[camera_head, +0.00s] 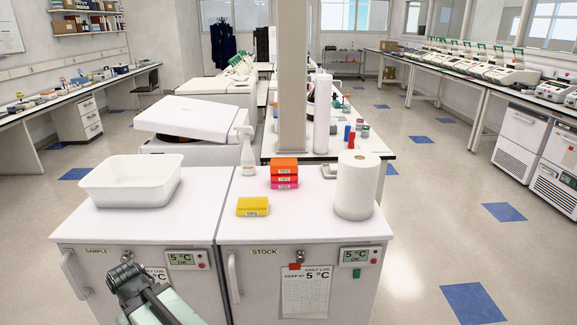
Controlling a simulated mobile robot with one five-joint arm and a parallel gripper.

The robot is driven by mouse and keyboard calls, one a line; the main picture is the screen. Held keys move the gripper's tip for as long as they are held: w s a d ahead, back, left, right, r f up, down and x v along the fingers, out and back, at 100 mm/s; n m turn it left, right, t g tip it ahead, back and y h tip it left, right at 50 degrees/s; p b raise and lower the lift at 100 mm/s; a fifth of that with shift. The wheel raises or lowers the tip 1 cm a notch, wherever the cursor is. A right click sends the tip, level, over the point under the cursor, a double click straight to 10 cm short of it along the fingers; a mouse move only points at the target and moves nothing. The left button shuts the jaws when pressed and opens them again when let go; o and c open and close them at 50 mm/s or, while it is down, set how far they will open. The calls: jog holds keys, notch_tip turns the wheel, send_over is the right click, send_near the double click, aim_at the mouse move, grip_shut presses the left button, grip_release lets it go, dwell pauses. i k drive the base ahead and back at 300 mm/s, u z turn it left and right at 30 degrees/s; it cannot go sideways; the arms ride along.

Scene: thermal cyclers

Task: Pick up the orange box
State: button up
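The orange box (284,163) is on top of a short stack of small boxes on the white top of the STOCK fridge (312,222). Under it are a red-orange box (284,178) and a pink box (284,185). My gripper (124,268) is at the lower left, in front of the SAMPLE fridge (82,262). It is well to the left of the stack, nearer the camera, and apart from it. It is dark and small here, and I cannot make out its fingers or any gap between them.
A white paper roll (357,184) stands to the right, a white spray bottle (247,152) behind left, and a white tub (131,183) on the left. A pillar (292,80) rises behind. Floor is clear at right.

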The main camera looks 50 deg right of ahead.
aim_at(276, 165)
jog(key=i, duration=0.9)
jog(key=u, duration=0.05)
